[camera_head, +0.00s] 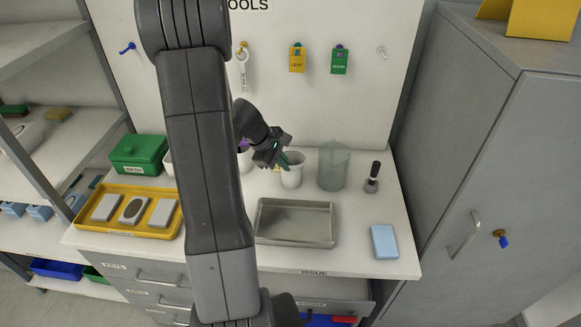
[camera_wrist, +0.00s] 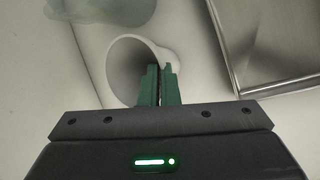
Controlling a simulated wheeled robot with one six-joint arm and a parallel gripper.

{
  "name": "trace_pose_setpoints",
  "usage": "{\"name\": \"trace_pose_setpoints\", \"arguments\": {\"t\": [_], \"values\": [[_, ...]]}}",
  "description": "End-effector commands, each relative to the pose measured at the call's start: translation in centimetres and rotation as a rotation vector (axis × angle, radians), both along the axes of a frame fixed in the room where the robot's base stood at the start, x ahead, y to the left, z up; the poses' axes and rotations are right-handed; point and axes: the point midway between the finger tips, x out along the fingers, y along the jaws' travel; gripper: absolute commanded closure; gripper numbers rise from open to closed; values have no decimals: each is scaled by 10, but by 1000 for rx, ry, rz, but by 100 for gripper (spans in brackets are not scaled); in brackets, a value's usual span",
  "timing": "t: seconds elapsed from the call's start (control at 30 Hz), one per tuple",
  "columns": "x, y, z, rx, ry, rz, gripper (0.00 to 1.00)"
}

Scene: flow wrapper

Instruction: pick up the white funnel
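The white funnel (camera_head: 291,173) is at the middle of the bench in the head view, behind the metal tray. In the wrist view the funnel (camera_wrist: 128,66) shows its wide round mouth, with the rim running up to the fingers. My gripper (camera_head: 285,161) is at the funnel's upper edge. In the wrist view its green fingers (camera_wrist: 160,82) are close together across the funnel's wall, one at the mouth and one outside it. The gripper looks shut on that wall. Whether the funnel's base touches the bench is hard to tell.
A translucent grey beaker (camera_head: 334,167) stands just right of the funnel. The metal tray (camera_head: 296,241) lies in front. A black-handled tool (camera_head: 372,178) and a blue block (camera_head: 384,241) are farther right. A yellow tray (camera_head: 123,228) and green box (camera_head: 138,155) are left.

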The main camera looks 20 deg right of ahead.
Motion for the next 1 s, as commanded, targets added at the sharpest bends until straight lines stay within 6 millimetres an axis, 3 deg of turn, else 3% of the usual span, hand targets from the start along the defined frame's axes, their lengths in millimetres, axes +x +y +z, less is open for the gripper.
{"name": "trace_pose_setpoints", "arguments": {"t": [0.17, 0.27, 0.5, 0.7, 1.0], "values": [[0, 0, 4, -1, -1, -1, 100], [1, 0, 17, -2, -5, 1, 100], [1, 0, 65, -2, -7, 0, 100], [1, 0, 93, -2, -2, 0, 100], [0, 0, 101, 0, 0, 0, 100]]}}
